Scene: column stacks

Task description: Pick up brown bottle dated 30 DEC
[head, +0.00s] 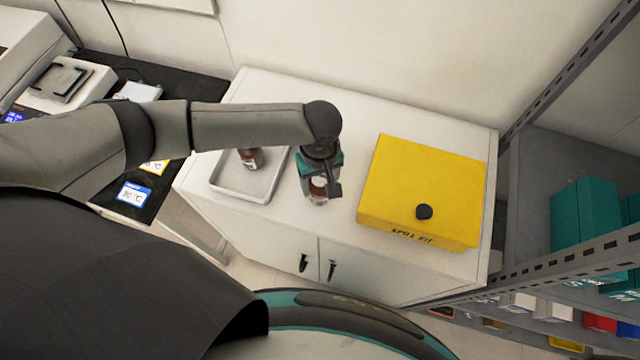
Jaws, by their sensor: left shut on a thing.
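My left gripper (322,183) points down over the white cabinet top, between the tray and the yellow box. It is shut on a small brown bottle (317,194) with a pale label. The gripper hides the upper part of that bottle, and its date is too small to read. I cannot tell whether the bottle touches the cabinet top. A second brown bottle (250,158) with a white and red label is in the white tray (238,188), partly hidden by my left arm. Its date cannot be read either. My right gripper is not in view.
A yellow spill kit box (420,185) with a black knob stands right of the gripper on the white cabinet (345,232). A metal shelf with teal boxes (585,215) is at the right. A dark bench with devices is at the left. The cabinet's back strip is clear.

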